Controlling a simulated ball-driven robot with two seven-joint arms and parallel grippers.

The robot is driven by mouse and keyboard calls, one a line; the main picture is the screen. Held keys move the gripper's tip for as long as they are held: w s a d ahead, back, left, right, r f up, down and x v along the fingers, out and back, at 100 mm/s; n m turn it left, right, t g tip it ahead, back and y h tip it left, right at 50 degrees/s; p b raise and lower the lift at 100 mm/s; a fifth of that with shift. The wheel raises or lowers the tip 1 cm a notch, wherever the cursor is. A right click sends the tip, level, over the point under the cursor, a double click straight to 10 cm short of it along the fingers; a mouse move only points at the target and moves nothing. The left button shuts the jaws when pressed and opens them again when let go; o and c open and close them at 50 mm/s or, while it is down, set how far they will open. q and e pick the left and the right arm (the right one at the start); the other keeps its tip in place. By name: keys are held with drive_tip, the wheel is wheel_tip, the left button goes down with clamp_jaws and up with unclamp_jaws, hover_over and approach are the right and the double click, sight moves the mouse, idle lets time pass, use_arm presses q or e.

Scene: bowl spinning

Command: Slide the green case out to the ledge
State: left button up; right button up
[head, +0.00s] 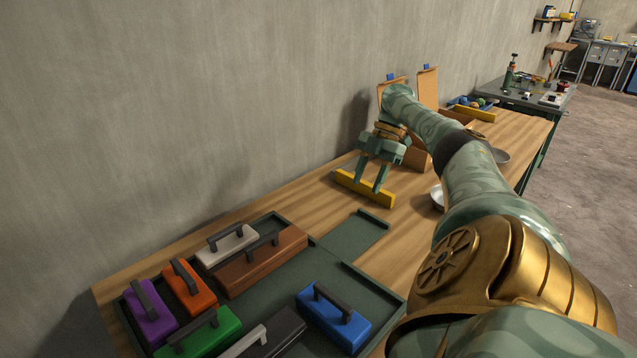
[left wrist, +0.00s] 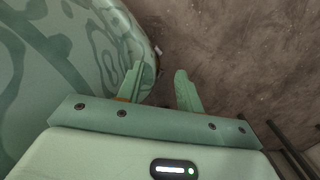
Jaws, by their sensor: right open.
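The green case (head: 200,340) lies at the near left of a dark green tray (head: 375,290) on the wooden table, a dark handle on top. It is between the purple case (head: 148,318) and a black case (head: 275,340). A flat green ledge (head: 352,238) extends from the tray's far right side and is bare. My right gripper (head: 370,187) is open, fingers pointing down near a yellow bar (head: 350,185), well beyond the green case. My left gripper (left wrist: 160,88) shows in the left wrist view, fingers apart and empty, over brown floor.
The tray also holds orange (head: 190,285), white (head: 226,245), brown (head: 262,262) and blue (head: 333,318) cases, packed close. Open tray floor shows between the brown and blue cases. A metal bowl (head: 437,198) stands past the ledge. A wall runs along the left.

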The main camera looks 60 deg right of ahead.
use_arm(q)
drive_tip(key=w+r+t+p, duration=0.1)
drive_tip(key=w+r+p, duration=0.2)
drive_tip(key=r+p, duration=1)
use_arm(e)
drive_tip(key=b, duration=0.6)
approach(194, 324)
drive_tip(key=shift+x, duration=0.85)
drive_tip(key=x, duration=0.5)
drive_tip(key=shift+w+a+f+b, duration=0.1)
drive_tip(key=shift+f+b, duration=0.2)
drive_tip(key=shift+b, duration=0.1)
drive_tip(key=shift+a+f, duration=0.3)
drive_tip(key=shift+f, duration=0.25)
use_arm(q)
wheel_tip(194, 324, down, 7)
drive_tip(key=s, duration=0.1)
drive_tip(key=shift+s+g, duration=0.3)
drive_tip(key=shift+f, duration=0.1)
